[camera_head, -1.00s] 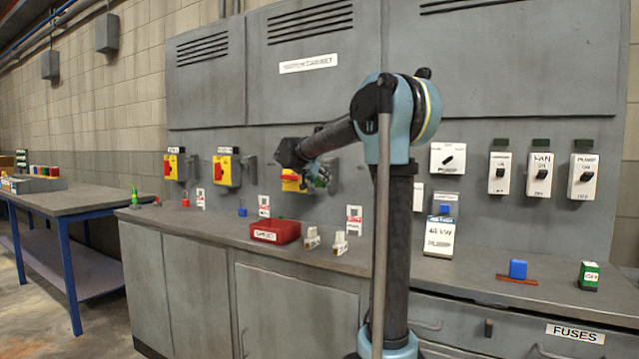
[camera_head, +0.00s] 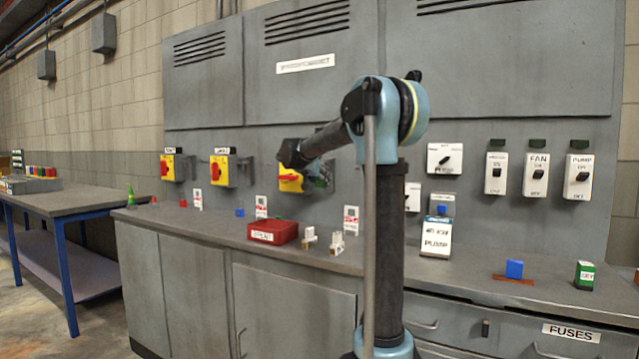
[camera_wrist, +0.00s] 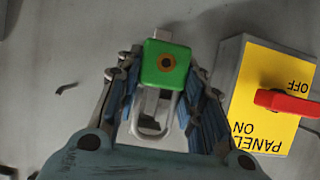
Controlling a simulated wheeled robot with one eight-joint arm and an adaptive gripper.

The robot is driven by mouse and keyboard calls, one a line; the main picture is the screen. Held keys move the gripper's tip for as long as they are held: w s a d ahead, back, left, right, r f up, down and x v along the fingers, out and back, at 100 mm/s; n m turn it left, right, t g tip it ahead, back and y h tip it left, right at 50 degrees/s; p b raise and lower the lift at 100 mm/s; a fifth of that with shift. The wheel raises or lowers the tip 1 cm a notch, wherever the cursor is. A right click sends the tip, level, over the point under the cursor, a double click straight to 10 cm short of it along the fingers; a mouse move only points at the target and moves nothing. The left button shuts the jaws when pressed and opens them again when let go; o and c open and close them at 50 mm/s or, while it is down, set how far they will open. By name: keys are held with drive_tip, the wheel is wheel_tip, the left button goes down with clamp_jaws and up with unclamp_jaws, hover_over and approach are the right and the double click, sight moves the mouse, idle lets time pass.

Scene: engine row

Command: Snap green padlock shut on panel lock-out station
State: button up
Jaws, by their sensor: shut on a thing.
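The green padlock (camera_wrist: 165,64) is in my gripper (camera_wrist: 165,88) in the wrist view, between the two blue-padded fingers. Its metal shackle (camera_wrist: 170,104) points down the picture, over a pale metal piece; I cannot tell whether it passes through anything or is latched. The panel lock-out station (camera_wrist: 275,95) is a yellow switch plate with a red handle, just right of the fingers, lettered PANEL, ON and OFF. In the head view the station (camera_head: 289,180) is partly hidden by my arm, and my gripper (camera_head: 322,178) is small and dark beside it.
Two more yellow switch stations (camera_head: 223,170) (camera_head: 173,167) are on the wall at left. A red box (camera_head: 273,232), small white pieces (camera_head: 309,237) and a blue block (camera_head: 514,269) stand on the grey counter (camera_head: 225,224). White switches (camera_head: 536,175) hang at right.

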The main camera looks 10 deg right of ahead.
drive_tip(key=shift+w+d, duration=0.35)
drive_tip(key=shift+w, duration=0.1)
drive_tip(key=shift+w+d, duration=0.45)
drive_tip(key=shift+w, duration=0.15)
drive_tip(key=shift+w+d, duration=0.15)
drive_tip(key=shift+w, duration=0.1)
drive_tip(key=shift+w+d, duration=0.45)
drive_tip(key=shift+w, duration=0.15)
drive_tip(key=shift+w+d, duration=0.45)
drive_tip(key=shift+w, duration=0.2)
drive_tip(key=shift+w+d+f, duration=0.1)
drive_tip(key=shift+f, duration=0.1)
drive_tip(key=shift+r, duration=1.4)
drive_tip(key=shift+f, duration=0.55)
idle(0.4)
